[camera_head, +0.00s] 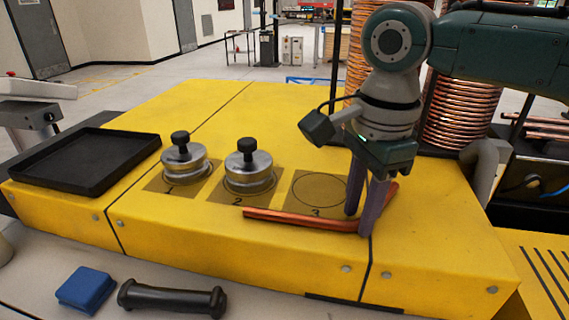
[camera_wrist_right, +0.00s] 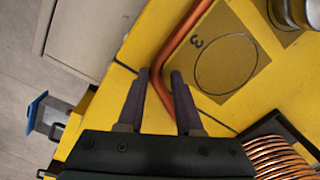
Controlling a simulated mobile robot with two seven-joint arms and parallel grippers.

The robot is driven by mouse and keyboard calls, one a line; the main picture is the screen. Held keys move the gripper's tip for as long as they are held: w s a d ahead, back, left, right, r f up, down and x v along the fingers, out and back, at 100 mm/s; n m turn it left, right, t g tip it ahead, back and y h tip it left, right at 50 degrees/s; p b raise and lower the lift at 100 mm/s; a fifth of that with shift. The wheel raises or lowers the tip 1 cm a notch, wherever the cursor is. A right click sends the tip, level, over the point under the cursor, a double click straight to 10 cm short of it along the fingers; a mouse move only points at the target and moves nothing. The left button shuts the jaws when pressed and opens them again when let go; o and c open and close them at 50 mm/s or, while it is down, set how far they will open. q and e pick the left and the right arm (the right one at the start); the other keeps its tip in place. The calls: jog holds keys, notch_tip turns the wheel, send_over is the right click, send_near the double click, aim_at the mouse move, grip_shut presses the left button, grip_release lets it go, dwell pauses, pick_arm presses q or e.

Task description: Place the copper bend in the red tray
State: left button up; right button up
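The copper bend (camera_head: 300,220) lies on the yellow table, its long leg along the front of the square marked 3 and its short leg running back to the right. It also shows in the wrist view (camera_wrist_right: 182,38). My right gripper (camera_head: 358,220) points down at the corner of the bend. In the wrist view its two fingers (camera_wrist_right: 160,74) are apart, with the bend's corner between their tips and a gap visible. No red tray shows; a black empty tray (camera_head: 32,174) sits at the table's left end. My left gripper is not in view.
Two metal weights with black knobs stand on the squares marked 1 (camera_head: 185,163) and 2 (camera_head: 249,172), between the tray and the bend. Copper coils (camera_head: 462,112) stand behind at right. A blue block (camera_head: 84,290) and black handle (camera_head: 172,298) lie in front.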

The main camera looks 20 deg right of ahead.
jog(key=shift+o, duration=0.9)
